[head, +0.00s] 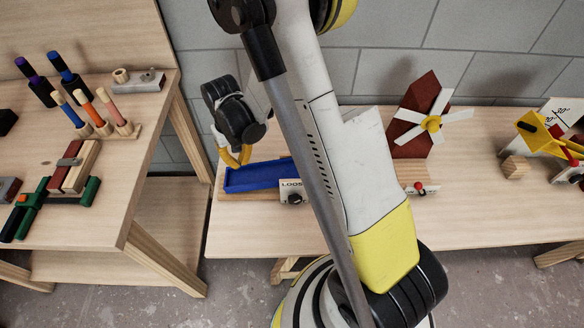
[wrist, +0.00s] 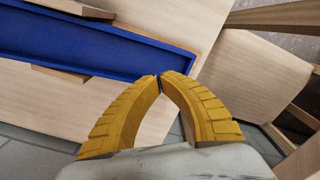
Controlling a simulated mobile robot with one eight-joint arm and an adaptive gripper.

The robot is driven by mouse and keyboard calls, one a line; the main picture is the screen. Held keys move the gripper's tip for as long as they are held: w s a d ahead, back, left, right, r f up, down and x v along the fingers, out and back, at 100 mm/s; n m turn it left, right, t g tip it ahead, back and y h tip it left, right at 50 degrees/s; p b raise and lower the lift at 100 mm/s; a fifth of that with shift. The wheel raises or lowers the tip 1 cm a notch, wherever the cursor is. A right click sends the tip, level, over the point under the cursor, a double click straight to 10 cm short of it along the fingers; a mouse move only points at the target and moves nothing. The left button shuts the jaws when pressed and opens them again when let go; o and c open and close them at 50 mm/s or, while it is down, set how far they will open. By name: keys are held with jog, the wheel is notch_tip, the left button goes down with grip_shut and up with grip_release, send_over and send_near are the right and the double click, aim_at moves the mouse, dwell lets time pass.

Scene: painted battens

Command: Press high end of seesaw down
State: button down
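A long blue trough (head: 258,178) with raised rims, which looks like the seesaw's beam, sits on the right bench. My arm hides its right part in the head view. In the wrist view the trough (wrist: 85,38) runs from the upper left to an end near the picture's middle. My gripper (head: 236,160) is over the trough's left end in the head view. Its yellow fingers (wrist: 160,77) meet at the tips, with nothing seen between them. The tips overlap the trough's rim near that end; I cannot tell whether they touch it. The trough's tilt is unclear.
A white label plate with a dark knob (head: 292,192) stands beside the trough. A red board with a white pinwheel (head: 432,123) and a wooden block (head: 515,167) are further right. The left table (head: 105,205) holds pegs and clamps. A tiled wall is behind.

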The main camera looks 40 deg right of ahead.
jog(key=shift+r+p, duration=1.4)
jog(key=shift+r, duration=0.95)
jog(key=s+r+t, duration=0.2)
jog(key=s+r, duration=0.1)
jog(key=r, duration=0.5)
jog(key=s+r+t, duration=0.1)
jog(key=s+r, duration=0.2)
jog(key=r, duration=0.5)
jog(key=s+r+t, duration=0.4)
jog(key=s+r, duration=0.2)
jog(key=s, duration=0.4)
jog(key=shift+r+n, duration=0.25)
jog(key=shift+n, duration=0.15)
